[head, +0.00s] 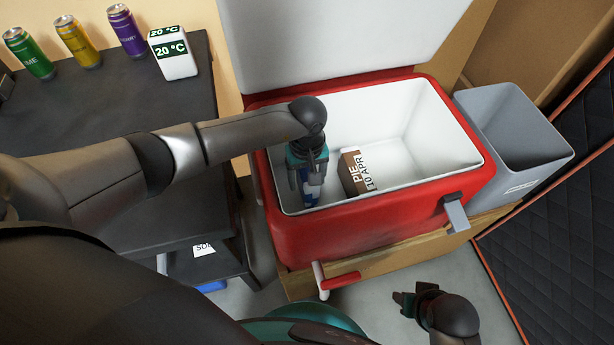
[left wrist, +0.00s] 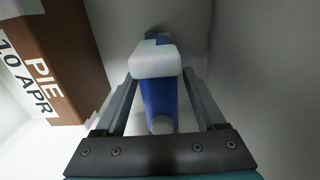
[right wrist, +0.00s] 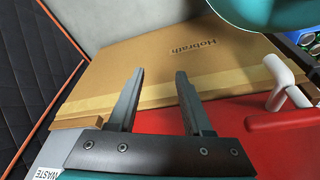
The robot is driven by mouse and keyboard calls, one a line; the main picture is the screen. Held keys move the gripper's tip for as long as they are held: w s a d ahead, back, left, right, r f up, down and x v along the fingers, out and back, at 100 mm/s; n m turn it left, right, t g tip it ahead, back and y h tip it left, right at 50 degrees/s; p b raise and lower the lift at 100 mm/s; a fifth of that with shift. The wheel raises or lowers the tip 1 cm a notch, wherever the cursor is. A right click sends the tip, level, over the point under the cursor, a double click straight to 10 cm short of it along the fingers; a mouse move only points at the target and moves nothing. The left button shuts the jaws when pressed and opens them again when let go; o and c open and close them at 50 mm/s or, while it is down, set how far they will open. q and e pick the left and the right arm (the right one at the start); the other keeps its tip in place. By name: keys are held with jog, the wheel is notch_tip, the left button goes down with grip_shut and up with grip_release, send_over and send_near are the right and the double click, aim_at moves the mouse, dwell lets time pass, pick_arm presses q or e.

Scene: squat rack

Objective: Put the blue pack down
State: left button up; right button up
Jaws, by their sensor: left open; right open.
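The blue pack (head: 311,193), blue with white parts, is at the left end inside the white interior of the red cooler (head: 375,224). My left gripper (head: 307,182) reaches down into the cooler over it. In the left wrist view the blue pack (left wrist: 158,96) lies between the two open fingers, with a visible gap on each side. Whether its lower end touches the cooler floor is hidden. My right gripper (head: 405,302) is open and empty, low in front of the cooler; its spread fingers show in the right wrist view (right wrist: 160,76).
A brown box marked PIE 10 APR (head: 357,172) stands just right of the pack. The cooler's lid (head: 340,35) is up. A grey bin (head: 513,130) stands to the right. The cooler's right half is empty.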

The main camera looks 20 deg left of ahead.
pick_arm(q)
notch_tip(320, 180, up, 10)
jog(key=p, duration=0.4)
jog(key=shift+r, duration=0.1)
jog(key=shift+r+p, duration=0.55)
jog(key=shift+r, duration=0.55)
pick_arm(e)
jog(key=s+d+f, duration=0.3)
jog(key=s+f, duration=0.2)
jog(key=f, duration=0.4)
jog(key=shift+s+d+f+g+h, duration=0.15)
jog(key=shift+s+g+h, duration=0.15)
jog(key=shift+g, duration=0.1)
